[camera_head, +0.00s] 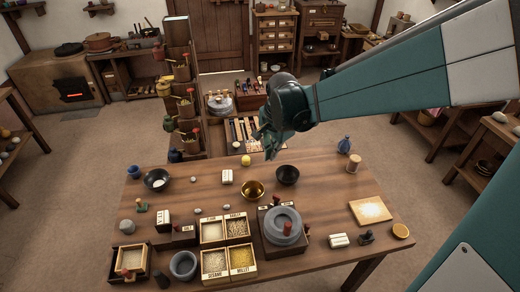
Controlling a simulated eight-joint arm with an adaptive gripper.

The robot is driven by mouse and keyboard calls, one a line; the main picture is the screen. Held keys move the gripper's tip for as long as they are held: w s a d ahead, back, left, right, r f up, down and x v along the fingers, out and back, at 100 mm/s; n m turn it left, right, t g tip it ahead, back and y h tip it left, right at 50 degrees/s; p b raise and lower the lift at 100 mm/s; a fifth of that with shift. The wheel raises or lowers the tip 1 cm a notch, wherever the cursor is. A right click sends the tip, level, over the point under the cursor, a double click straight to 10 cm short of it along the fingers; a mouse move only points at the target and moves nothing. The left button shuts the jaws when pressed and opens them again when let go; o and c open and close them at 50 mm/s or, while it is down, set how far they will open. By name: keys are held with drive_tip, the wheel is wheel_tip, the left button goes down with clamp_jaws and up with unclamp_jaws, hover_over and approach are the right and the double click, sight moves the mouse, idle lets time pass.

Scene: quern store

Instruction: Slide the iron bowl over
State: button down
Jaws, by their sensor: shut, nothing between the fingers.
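A dark bowl (287,174), which looks like the iron bowl, sits upright on the wooden table (330,195) behind the middle. A brass bowl (253,190) stands just to its left and nearer the front. Another dark bowl (157,179) with a pale patch inside stands at the table's left; which of the two dark bowls is iron is not fully clear. My gripper (270,154) is shut and empty. It points down near the table's back edge, just left of and behind the right dark bowl, and appears apart from it.
A blue bottle (344,145) and a wooden jar (354,163) stand at the back right. A white block (227,177) and yellow ball (246,160) lie left of my gripper. A stone quern (283,226) and grain boxes (212,232) fill the front. Right of the dark bowl is clear.

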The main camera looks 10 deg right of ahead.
drive_tip(key=w+a+f+m+g+p, duration=0.2)
drive_tip(key=w+f+m, duration=0.3)
drive_tip(key=w+f, duration=0.3)
wheel_tip(320, 180, down, 4)
drive_tip(key=shift+w+a+r+m, duration=0.1)
drive_tip(key=shift+w+a+m, duration=0.2)
drive_tip(key=shift+a+m, duration=0.1)
wheel_tip(320, 180, down, 10)
drive_tip(key=shift+d+f+b, duration=0.1)
drive_tip(key=shift+f+b, duration=0.1)
drive_tip(key=shift+b, duration=0.45)
drive_tip(key=shift+d+r, duration=0.2)
drive_tip(key=shift+d, duration=1.75)
drive_tip(key=shift+d, duration=0.1)
drive_tip(key=d+b, duration=0.3)
drive_tip(key=d, duration=1.7)
drive_tip(key=shift+d, duration=0.15)
